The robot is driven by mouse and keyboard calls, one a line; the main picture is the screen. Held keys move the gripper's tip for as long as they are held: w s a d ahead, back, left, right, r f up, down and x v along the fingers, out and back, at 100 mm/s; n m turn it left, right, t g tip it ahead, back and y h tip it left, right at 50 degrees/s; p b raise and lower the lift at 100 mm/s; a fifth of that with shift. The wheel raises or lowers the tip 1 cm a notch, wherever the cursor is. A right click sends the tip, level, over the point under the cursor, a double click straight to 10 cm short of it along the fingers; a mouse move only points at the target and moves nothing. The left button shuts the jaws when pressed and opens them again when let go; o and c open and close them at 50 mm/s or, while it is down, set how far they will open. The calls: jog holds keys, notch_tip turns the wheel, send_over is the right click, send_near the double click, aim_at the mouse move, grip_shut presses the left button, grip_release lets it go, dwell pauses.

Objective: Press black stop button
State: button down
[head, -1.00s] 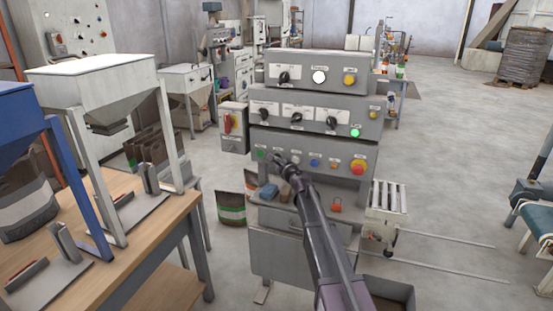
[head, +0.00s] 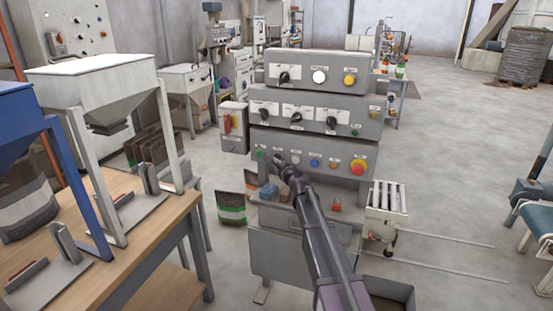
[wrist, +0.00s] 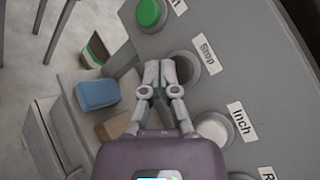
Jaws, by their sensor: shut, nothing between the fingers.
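The stop button (wrist: 188,66) sits in a grey round collar beside the "Stop" label (wrist: 207,50) in the wrist view, partly hidden behind my fingers. My gripper (wrist: 159,72) is shut and empty, its fingertips over the left part of this button. Whether they touch it cannot be told. In the head view my gripper (head: 276,159) is at the lowest panel row, just right of the green button (head: 260,154), and it covers the stop button. The indicator lamp (head: 355,133) on the middle panel is dark.
The white Inch button (wrist: 213,129) and green button (wrist: 148,13) flank the stop button. A blue object (wrist: 97,95) lies below the panel. A wooden bench (head: 150,225) stands at left.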

jog(key=shift+s, duration=0.1)
jog(key=s, duration=0.1)
jog(key=s+a, duration=0.1)
jog(key=s, duration=0.1)
jog(key=s+a, duration=0.1)
jog(key=s, duration=0.1)
jog(key=shift+s+a, duration=0.2)
dwell(0.6)
